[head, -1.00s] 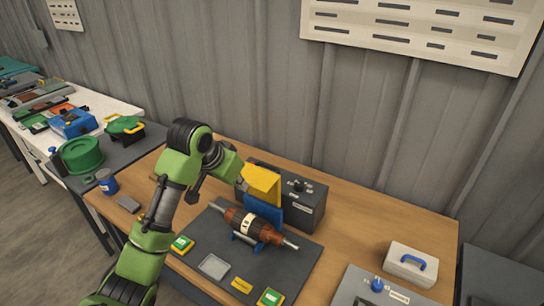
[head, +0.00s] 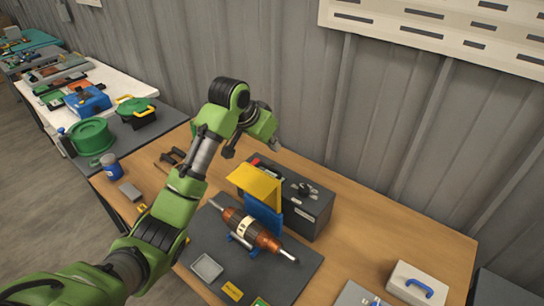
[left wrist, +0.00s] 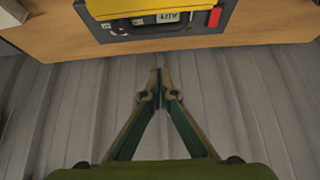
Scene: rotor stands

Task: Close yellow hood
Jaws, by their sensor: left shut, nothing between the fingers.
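The yellow hood (head: 255,183) is attached at the top of a blue upright panel (head: 264,215) and slopes out from it above the rotor (head: 246,231). Its near edge stays clear of the rotor. Its yellow surface also shows at the top edge of the left wrist view (left wrist: 155,5). My left gripper (head: 276,147) is above and behind the hood, toward the wall, and apart from it. In the left wrist view its fingertips (left wrist: 158,82) meet with nothing between them. My right gripper is not in view.
A dark grey box (head: 310,212) with a knob stands behind the blue panel. The rotor rests on blue supports on a dark mat (head: 213,240). A white case (head: 416,284) with a blue handle is at the right. The wooden bench (head: 370,240) is clear between them.

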